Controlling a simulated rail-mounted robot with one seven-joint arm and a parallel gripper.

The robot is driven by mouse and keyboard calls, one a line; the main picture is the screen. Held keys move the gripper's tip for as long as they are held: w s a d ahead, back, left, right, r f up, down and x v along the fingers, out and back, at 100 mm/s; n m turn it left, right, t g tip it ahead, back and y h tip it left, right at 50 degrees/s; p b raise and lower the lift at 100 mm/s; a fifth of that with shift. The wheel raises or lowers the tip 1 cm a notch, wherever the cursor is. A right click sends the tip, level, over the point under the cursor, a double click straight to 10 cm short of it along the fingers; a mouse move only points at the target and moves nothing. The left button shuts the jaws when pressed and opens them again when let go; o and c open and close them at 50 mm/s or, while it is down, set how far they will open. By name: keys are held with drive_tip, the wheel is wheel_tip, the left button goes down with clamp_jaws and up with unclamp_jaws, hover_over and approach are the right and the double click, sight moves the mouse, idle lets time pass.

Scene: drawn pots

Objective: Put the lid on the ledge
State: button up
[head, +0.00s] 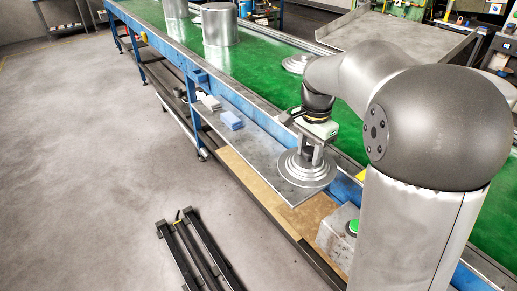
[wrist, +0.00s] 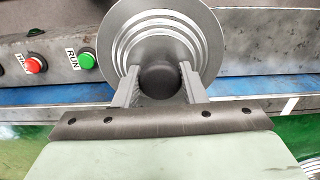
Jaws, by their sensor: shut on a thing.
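The lid (head: 307,173) is a round grey metal disc with stepped rings. In the wrist view the lid (wrist: 170,35) shows with its dark round knob between the fingers. My gripper (head: 311,153) is shut on the knob from above; its two fingers also show in the wrist view (wrist: 160,72). The ledge (head: 250,151) is a flat grey metal shelf along the near side of the conveyor. The lid is level at the ledge's near end, over or on it; I cannot tell whether its underside touches.
A blue block (head: 231,120) and small grey pieces (head: 208,102) lie farther along the ledge. Metal pots (head: 220,27) and another lid (head: 297,63) are on the green conveyor (head: 262,68). A button box (head: 335,234) stands near the ledge's near end. The ledge's middle is bare.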

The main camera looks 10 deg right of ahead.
drive_tip(key=w+a+f+p, duration=0.1)
drive_tip(key=w+f, duration=0.2)
drive_tip(key=w, duration=0.1)
drive_tip(key=w+a+f+p, duration=0.1)
drive_tip(key=w+f, duration=0.2)
drive_tip(key=w, duration=0.1)
drive_tip(key=w+f+p, duration=0.1)
drive_tip(key=w+f, duration=0.2)
drive_tip(key=w, duration=0.1)
drive_tip(key=shift+w+a+f, duration=0.15)
drive_tip(key=shift+a, duration=0.25)
drive_tip(key=shift+f, duration=1.55)
drive_tip(key=shift+f, duration=0.2)
drive_tip(key=o, duration=1)
drive_tip(key=shift+o, duration=0.2)
